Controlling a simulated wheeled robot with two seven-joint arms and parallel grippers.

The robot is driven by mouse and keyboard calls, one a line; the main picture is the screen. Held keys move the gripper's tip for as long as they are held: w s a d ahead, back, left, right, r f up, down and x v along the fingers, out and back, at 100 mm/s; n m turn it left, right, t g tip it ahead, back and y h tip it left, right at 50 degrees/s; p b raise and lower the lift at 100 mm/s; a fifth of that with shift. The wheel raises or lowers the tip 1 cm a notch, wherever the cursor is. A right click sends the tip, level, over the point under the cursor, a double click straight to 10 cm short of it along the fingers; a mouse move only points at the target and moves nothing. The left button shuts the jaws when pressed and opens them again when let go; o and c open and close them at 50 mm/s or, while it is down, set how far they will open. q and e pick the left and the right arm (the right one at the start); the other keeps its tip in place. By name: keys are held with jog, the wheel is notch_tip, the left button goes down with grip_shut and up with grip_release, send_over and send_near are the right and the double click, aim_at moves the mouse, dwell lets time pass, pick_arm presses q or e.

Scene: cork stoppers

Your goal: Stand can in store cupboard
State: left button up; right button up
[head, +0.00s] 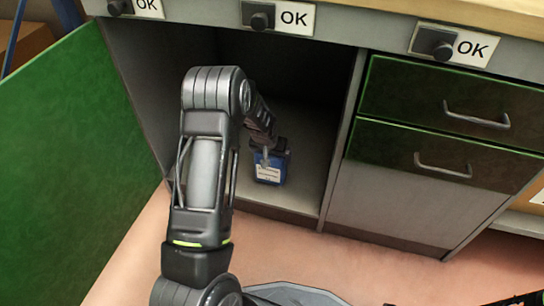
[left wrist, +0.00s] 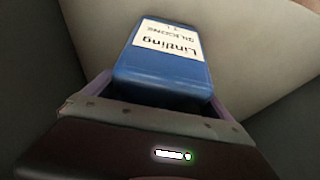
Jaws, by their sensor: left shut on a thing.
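The can (head: 269,174) is blue with a white label and is inside the open store cupboard (head: 308,120), low over or on its floor; I cannot tell whether it touches. My left gripper (head: 270,152) reaches into the cupboard and is shut on the can's upper end. In the left wrist view the can (left wrist: 165,67) sits between the fingers of my left gripper (left wrist: 155,100), its label facing up in the picture. Part of the can is hidden by the gripper. My right gripper is not clearly seen.
The green cupboard door (head: 75,150) stands open at the left. A divider (head: 343,140) bounds the cupboard on the right, beside green drawers (head: 440,125). The worktop edge with OK signs (head: 280,18) is above. The cupboard floor (head: 300,190) around the can looks clear.

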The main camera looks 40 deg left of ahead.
pick_arm(q)
jog(key=shift+w+r, duration=0.1)
jog(key=o, duration=1.7)
jog(key=p+v, duration=0.5)
jog(key=v, duration=0.6)
jog(key=shift+s+d+r, duration=0.1)
jog(key=shift+s+r, duration=0.25)
jog(key=shift+r, duration=0.1)
